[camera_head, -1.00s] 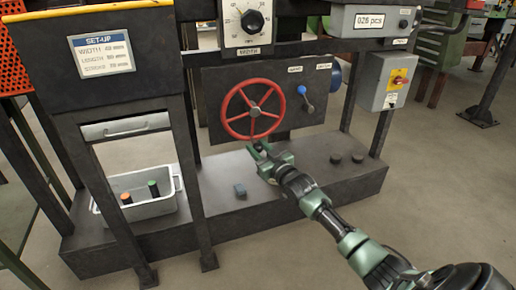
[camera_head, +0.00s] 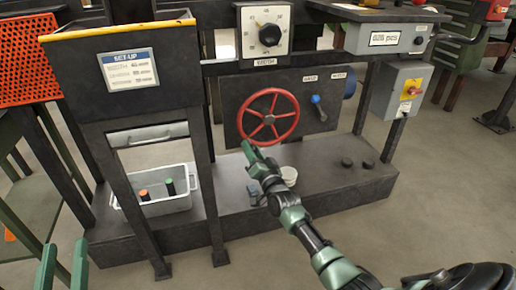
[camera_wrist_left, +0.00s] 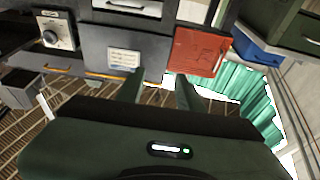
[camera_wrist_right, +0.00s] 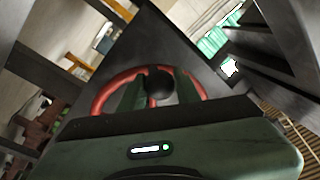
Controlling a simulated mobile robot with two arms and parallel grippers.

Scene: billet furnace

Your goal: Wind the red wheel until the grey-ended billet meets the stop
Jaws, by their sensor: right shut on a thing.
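The red wheel (camera_head: 269,119) is on the dark panel under the dial, with red spokes. My right gripper (camera_head: 248,148) is at the lower left of its rim. In the right wrist view the fingers (camera_wrist_right: 153,93) are shut around a dark round knob (camera_wrist_right: 160,84) in front of the red rim. My left gripper (camera_head: 63,262) is at the bottom left of the head view, open and empty, far from the wheel; its spread fingers also show in the left wrist view (camera_wrist_left: 158,92). I cannot make out a grey-ended billet or the stop.
A grey bin (camera_head: 155,206) on the base holds an orange-ended and a green-ended cylinder. A pale round thing (camera_head: 290,173) stands behind my right gripper. A blue-knobbed lever (camera_head: 318,106) is right of the wheel. The dark posts (camera_head: 202,170) flank the wheel's left side.

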